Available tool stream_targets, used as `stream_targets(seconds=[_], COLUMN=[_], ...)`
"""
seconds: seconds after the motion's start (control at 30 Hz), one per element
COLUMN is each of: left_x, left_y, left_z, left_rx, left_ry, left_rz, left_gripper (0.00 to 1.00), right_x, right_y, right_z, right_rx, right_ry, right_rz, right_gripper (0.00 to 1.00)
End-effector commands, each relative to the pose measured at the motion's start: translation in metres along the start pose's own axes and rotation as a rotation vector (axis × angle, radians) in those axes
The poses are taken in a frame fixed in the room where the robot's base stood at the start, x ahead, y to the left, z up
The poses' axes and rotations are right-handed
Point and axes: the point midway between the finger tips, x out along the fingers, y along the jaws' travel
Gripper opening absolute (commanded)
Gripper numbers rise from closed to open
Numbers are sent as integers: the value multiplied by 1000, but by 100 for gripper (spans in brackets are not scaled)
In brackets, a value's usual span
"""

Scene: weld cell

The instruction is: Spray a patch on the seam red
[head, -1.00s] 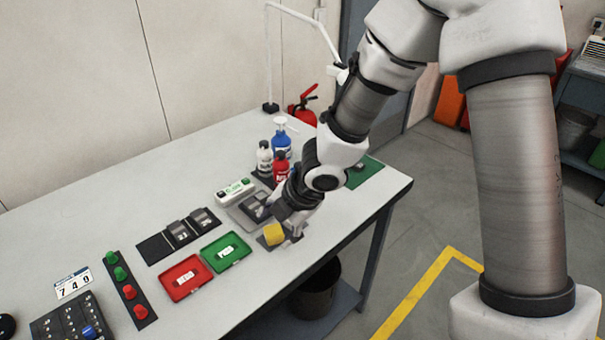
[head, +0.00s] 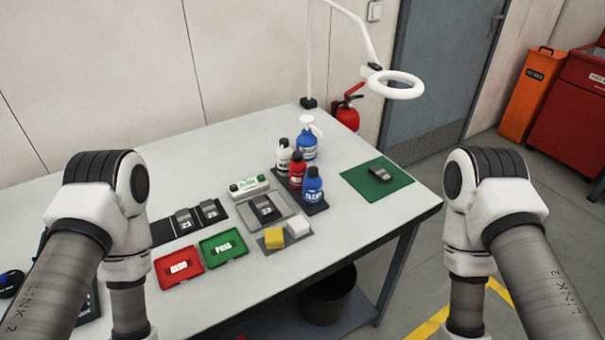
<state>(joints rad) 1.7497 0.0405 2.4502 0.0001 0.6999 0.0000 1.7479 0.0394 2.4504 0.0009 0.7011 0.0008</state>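A red bottle (head: 297,170) stands upright on a dark tray between a white bottle (head: 284,156) and a blue bottle (head: 313,186). A dark grey metal part marked 23 (head: 264,208) lies on a grey plate in the middle of the table. Another dark part (head: 380,173) lies on a green mat (head: 355,182) at the right. The seam is too small to make out on either part. Both my arms show at the sides, but neither gripper is in view.
Red (head: 161,268) and green (head: 236,252) trays lie at the front. A blue pump bottle (head: 306,138) stands behind. A ring lamp (head: 396,84) hangs over the back right.

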Motion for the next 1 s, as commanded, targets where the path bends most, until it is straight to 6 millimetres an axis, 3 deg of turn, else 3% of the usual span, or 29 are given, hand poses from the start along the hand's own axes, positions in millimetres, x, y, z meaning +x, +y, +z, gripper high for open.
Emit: stream_targets(seconds=[0.47, 0.53, 0.67, 0.7, 1.0], left_x=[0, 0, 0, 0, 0], left_y=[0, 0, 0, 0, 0], left_z=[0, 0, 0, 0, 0], left_rx=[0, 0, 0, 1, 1], left_ry=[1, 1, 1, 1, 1], left_rz=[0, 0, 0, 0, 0], left_gripper=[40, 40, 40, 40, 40], right_x=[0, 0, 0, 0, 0], right_y=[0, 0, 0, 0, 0], right_z=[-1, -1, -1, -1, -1], right_rx=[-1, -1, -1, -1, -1], right_ry=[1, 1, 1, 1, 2], right_rz=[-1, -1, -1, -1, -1], right_gripper=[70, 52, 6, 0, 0])
